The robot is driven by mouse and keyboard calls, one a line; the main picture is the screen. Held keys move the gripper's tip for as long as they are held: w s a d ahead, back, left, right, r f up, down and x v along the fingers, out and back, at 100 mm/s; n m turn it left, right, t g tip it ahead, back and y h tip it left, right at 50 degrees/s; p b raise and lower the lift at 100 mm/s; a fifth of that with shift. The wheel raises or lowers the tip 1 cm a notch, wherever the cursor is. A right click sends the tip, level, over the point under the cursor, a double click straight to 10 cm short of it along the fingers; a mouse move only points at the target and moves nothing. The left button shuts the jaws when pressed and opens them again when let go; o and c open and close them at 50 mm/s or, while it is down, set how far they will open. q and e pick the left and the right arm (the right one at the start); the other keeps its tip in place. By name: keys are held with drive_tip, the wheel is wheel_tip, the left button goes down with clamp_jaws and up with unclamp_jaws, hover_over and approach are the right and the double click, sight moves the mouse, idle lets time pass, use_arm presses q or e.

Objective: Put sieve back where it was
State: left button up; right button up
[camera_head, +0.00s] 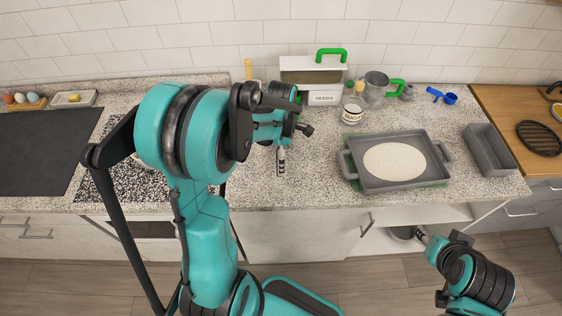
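The clearest match for the sieve is a grey metal cup-shaped vessel (376,90) with a green handle, standing upright at the back of the counter; its inside mesh cannot be made out. My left gripper (281,168) points down over the counter, left of and in front of this vessel and apart from it. Its fingers show as one narrow grey shape, with nothing visible held. My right gripper (421,234) is low at the counter's front, beside a grey bowl (402,233) on an open lower shelf. Whether it touches the bowl is unclear.
A grey tray (436,174) with a pale round layer sits on the right counter, beside a grey rectangular pan (487,150). A labelled bin (322,98), a jar (353,108) and blue scoops (443,96) line the back. Counter left of the tray is clear.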

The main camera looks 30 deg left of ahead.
use_arm(q)
wheel_tip(320, 180, down, 2)
drive_tip(key=shift+f+b, duration=0.25)
drive_tip(key=shift+b, duration=0.05)
drive_tip(key=o, duration=1.7)
